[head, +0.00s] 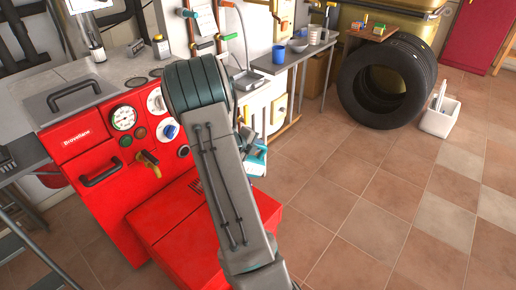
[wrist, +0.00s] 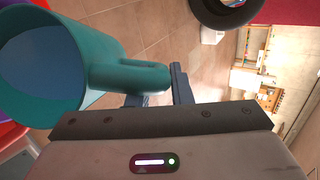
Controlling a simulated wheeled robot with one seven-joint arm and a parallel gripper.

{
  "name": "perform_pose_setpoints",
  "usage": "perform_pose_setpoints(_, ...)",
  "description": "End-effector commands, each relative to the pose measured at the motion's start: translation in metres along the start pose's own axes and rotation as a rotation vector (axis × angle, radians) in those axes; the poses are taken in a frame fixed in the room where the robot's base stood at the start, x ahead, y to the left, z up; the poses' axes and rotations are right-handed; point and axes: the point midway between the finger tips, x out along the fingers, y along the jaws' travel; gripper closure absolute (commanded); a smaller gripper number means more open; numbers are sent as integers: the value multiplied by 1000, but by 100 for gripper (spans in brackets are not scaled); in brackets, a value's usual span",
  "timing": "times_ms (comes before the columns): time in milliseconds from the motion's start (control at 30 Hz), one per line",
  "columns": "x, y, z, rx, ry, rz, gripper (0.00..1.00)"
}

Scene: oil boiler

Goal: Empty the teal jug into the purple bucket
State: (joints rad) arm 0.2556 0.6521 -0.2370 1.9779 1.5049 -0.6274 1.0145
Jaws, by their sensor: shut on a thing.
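The teal jug (wrist: 105,55) fills the left of the wrist view, its round mouth facing the camera. A flat blue content shows inside it. My gripper (wrist: 160,88) is shut on the jug's handle (wrist: 135,75). In the head view my arm hides most of my gripper; a small teal patch (head: 257,154) shows just right of the arm, and I cannot tell whether it is the jug. A thin purple strip (wrist: 30,3) shows at the wrist view's top left corner; I cannot tell whether it is the purple bucket. No whole purple bucket is visible.
The red boiler (head: 100,175) stands left of my arm, with gauges and a grey top. A narrow table (head: 290,62) with bowls stands behind. Black tyres (head: 385,85) and a white bin (head: 440,117) are at the back right. The tiled floor at right is clear.

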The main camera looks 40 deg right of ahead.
Motion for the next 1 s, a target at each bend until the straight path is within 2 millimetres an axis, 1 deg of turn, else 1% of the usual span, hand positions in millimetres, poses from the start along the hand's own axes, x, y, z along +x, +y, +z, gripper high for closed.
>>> perform_pose_setpoints(200, -3, 1, 2, -16, 9, -43, 100)
perform_pose_setpoints(567, -4, 0, 2, -18, 10, -48, 100)
perform_pose_setpoints(767, -5, 5, 4, -32, 15, -75, 100)
perform_pose_setpoints(900, -8, 10, 6, -52, 25, -123, 100)
perform_pose_setpoints(1000, -9, 6, 5, -50, 27, -123, 100)
